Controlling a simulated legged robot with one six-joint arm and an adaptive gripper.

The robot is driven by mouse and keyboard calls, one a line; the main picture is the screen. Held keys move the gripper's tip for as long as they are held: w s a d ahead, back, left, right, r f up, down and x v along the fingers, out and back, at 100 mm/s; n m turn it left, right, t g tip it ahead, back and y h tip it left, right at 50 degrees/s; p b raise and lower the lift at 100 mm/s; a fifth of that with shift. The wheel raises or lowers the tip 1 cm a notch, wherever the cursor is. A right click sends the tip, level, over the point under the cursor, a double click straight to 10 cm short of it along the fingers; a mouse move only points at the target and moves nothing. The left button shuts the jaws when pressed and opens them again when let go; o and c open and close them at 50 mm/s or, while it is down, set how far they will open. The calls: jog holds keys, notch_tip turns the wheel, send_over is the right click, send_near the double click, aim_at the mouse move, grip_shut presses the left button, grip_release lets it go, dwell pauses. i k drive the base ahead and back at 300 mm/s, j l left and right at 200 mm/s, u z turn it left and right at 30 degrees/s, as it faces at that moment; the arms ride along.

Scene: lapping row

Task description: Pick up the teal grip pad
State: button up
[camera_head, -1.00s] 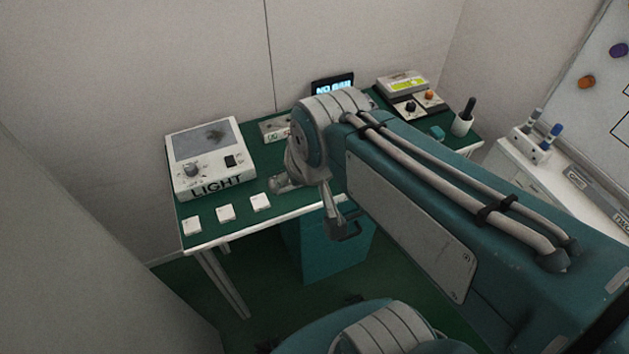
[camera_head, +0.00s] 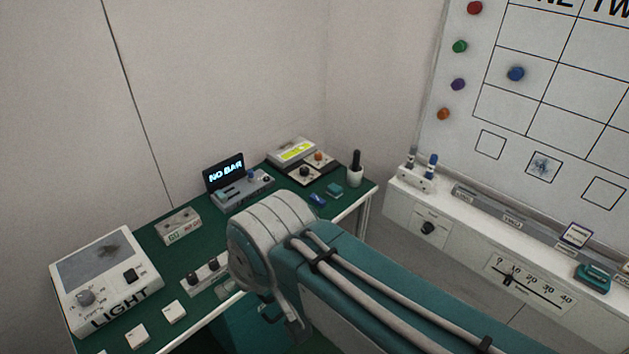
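A small teal block (camera_head: 334,189), which may be the teal grip pad, lies on the green table top near its right end. A small blue piece (camera_head: 317,199) lies just left of it. A second teal item with a handle-like shape (camera_head: 592,277) rests on the ledge under the whiteboard; I cannot tell for sure which is the pad. My gripper (camera_head: 287,318) shows only in part below my arm's rounded joint, over the table's front edge. It is well apart from both teal items. Its fingers are mostly hidden, so I cannot tell whether it is open.
The table holds a light box (camera_head: 150,295), white tiles (camera_head: 174,312), a "GO" block (camera_head: 178,227), a "NO BAR" display (camera_head: 224,171), a yellow-screened device (camera_head: 292,151) and a cup (camera_head: 355,176). A white cabinet (camera_head: 425,229) stands right of the table, below the whiteboard (camera_head: 480,75).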

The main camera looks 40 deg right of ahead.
aim_at(335, 191)
jog(key=l+z, duration=0.45)
jog(key=i+l+z, duration=0.15)
jog(key=l+z, duration=0.3)
jog(key=l+u, duration=0.1)
jog(key=u, duration=1.2)
jog(key=z, duration=1.3)
jog(key=i+l+u, duration=0.4)
jog(key=i+l, duration=0.15)
